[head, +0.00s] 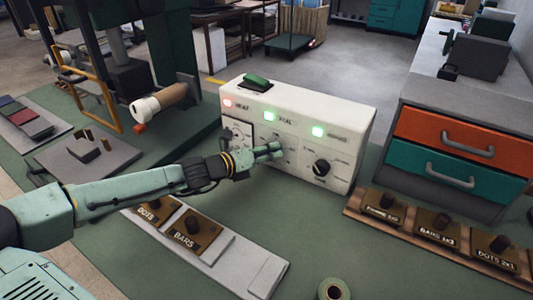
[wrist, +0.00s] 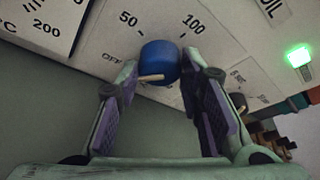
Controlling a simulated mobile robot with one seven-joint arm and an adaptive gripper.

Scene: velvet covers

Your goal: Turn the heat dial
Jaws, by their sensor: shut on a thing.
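The white control box (head: 346,124) stands on the green bench, its front marked HEAT and FOIL. My gripper (head: 276,149) reaches its front face from the left, below the FOIL label. In the wrist view, a round blue dial (wrist: 159,60) with a tan pointer sits between my fingertips (wrist: 166,75), which are closed on its sides. The pointer lies at its lower left, near the OFF mark; 50 and 100 are printed above. In the head view my gripper hides this dial. A framed gauge with °C and 200 (wrist: 42,22) is at the left.
A black knob (head: 322,168) is on the box's right part. Labelled blocks lie on a pale tray (head: 235,262) in front and on a wooden rack (head: 440,249) at right. A tape roll (head: 333,290) is nearby.

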